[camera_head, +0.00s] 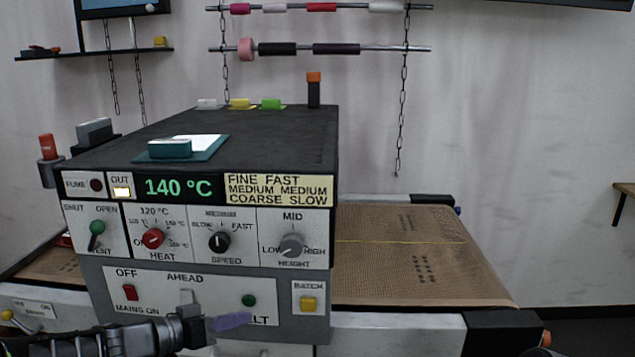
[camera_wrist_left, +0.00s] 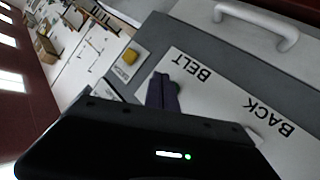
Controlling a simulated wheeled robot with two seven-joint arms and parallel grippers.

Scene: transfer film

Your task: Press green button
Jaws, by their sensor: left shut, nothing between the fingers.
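The green button (camera_head: 249,300) is a small round button on the lower panel, at the right end of the white BELT plate. My left gripper (camera_head: 232,321) is shut and empty, its purple fingers just below and left of the button in the head view. In the left wrist view the shut fingers (camera_wrist_left: 163,93) lie over the panel near the word BELT. I cannot tell whether the fingertips touch the panel. My right gripper is not in view.
A yellow BATCH button (camera_head: 309,303) sits right of the green button, and a red mains switch (camera_head: 131,292) at left. A grey lever (camera_head: 186,298) stands between them. Above is a row of knobs, including a green-topped vent lever (camera_head: 97,229). A brown belt (camera_head: 400,255) extends right.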

